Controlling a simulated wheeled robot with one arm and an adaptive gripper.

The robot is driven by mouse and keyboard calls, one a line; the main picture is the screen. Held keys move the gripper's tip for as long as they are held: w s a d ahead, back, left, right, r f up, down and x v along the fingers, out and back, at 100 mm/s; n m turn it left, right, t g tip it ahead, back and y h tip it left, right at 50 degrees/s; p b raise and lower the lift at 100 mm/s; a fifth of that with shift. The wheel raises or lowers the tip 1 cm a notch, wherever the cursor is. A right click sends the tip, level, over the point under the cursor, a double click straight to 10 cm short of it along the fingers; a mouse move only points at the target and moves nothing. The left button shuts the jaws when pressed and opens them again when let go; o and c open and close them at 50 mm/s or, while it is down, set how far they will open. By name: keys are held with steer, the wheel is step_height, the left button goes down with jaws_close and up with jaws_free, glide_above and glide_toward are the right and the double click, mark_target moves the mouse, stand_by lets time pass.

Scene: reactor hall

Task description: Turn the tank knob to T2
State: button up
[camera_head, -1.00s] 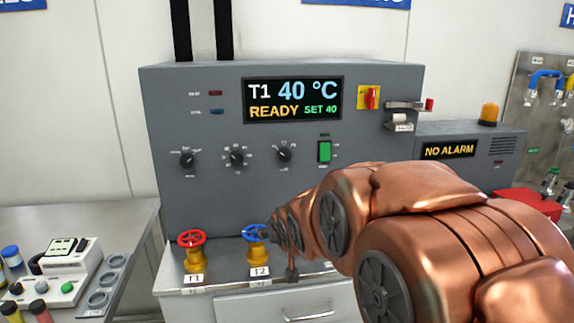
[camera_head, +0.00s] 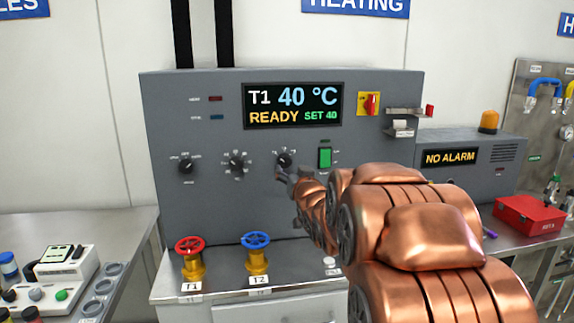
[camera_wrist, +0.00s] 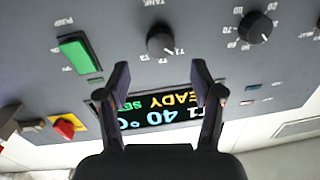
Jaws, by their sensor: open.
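The tank knob (camera_head: 284,159) is the small black dial on the grey panel, left of the green switch. In the wrist view the tank knob (camera_wrist: 160,41) shows upside down below its TANK label, small T markings around it. The display (camera_head: 293,105) reads T1, 40 °C, READY, SET 40. My gripper (camera_head: 284,175) is at the panel just below the tank knob, partly overlapping it in the head view. In the wrist view my gripper (camera_wrist: 160,80) has its two fingers apart, nothing between them, the knob beyond the tips.
The green switch (camera_head: 325,157) is close on the knob's right, another dial (camera_head: 237,164) on its left. A red valve (camera_head: 189,246) and blue valve (camera_head: 256,241) stand on the ledge below. A red-and-yellow switch (camera_head: 369,103) sits upper right.

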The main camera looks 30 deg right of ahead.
mark_target(286, 163)
steer(key=shift+p+x, duration=0.75)
steer(key=shift+x, duration=2.35)
steer(key=c, duration=1.1)
